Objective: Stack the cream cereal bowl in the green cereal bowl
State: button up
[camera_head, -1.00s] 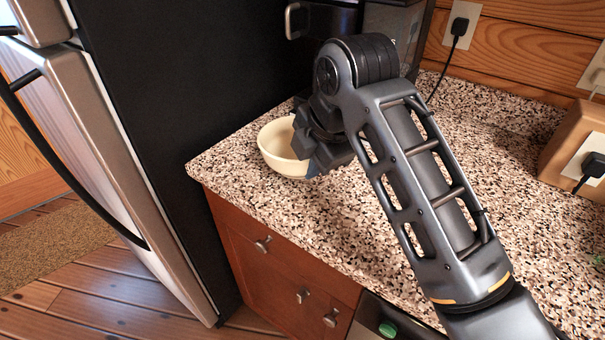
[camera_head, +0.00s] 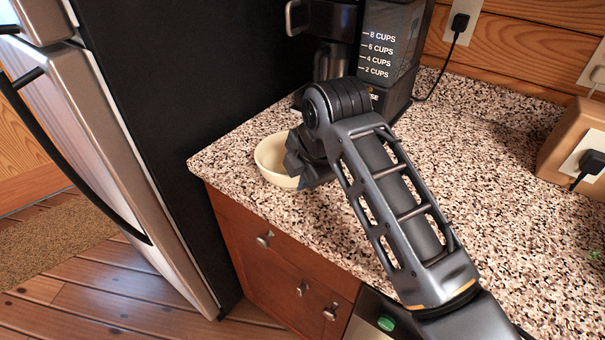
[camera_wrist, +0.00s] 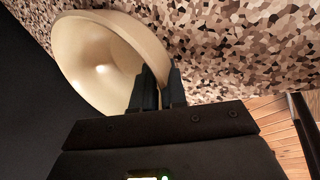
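The cream cereal bowl (camera_head: 268,160) is at the left end of the speckled counter, near the fridge side. My gripper (camera_head: 302,172) is at the bowl's right side, partly hidden by my own wrist. In the wrist view my two dark fingers (camera_wrist: 158,88) are close together with the rim of the cream bowl (camera_wrist: 95,60) between them. I cannot tell whether the bowl's base touches the counter. The inside of the bowl looks empty. I see no green cereal bowl in either view.
A coffee maker (camera_head: 390,50) stands behind the gripper. A black fridge side (camera_head: 180,80) borders the counter (camera_head: 500,190) on the left. A wooden block with an outlet (camera_head: 575,145) sits at the right. The counter's middle and right are mostly clear.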

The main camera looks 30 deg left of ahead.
jog(key=o, duration=0.5)
jog(key=shift+c, duration=0.2)
